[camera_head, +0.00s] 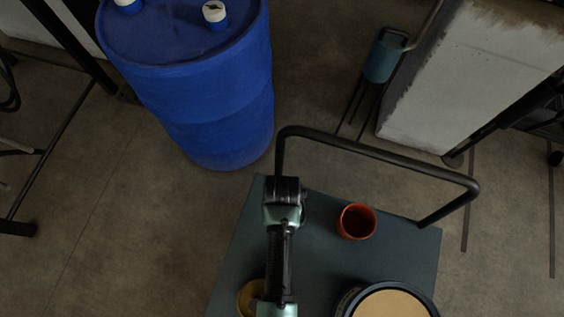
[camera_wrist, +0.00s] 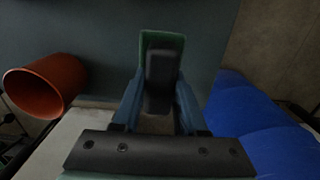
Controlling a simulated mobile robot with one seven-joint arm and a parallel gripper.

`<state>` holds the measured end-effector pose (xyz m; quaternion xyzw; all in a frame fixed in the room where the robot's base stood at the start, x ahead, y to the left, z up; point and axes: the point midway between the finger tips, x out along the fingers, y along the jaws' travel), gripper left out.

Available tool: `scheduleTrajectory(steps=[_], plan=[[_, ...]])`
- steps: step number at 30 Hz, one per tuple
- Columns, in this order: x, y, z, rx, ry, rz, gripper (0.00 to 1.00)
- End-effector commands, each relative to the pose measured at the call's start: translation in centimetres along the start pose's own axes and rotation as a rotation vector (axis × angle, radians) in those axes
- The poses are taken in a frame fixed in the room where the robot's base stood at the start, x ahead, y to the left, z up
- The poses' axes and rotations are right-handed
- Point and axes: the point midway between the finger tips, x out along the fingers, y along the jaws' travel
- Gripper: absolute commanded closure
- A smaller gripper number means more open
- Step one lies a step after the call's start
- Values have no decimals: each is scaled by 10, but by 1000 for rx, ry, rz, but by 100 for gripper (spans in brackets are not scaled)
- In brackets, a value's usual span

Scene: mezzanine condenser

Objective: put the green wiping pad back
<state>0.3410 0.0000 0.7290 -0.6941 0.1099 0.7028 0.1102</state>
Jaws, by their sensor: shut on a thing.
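The green wiping pad (camera_wrist: 162,40) shows in the wrist view as a green edge around a dark block. My gripper (camera_wrist: 159,108) has its two blue fingers on either side of this piece and is shut on it. In the head view my gripper (camera_head: 284,195) is over the far left part of a dark grey-green tabletop (camera_head: 320,262). The pad is hidden there beneath my gripper and arm. I cannot tell whether the pad touches the top.
An orange cup (camera_head: 356,221) stands right of my gripper. A round tan-topped container (camera_head: 395,303) and a yellowish round thing (camera_head: 250,298) are nearer. A black rail (camera_head: 375,151) rises at the far edge. A blue barrel (camera_head: 200,90) stands beyond.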

Motion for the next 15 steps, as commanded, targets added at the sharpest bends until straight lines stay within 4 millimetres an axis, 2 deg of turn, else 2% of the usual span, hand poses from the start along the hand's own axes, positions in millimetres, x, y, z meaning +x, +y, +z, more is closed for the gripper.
scheduleTrajectory(steps=[9, 15], plan=[[42, 0, -1, 2, 0, -1, 100], [48, 0, -2, 2, 2, -2, 100]])
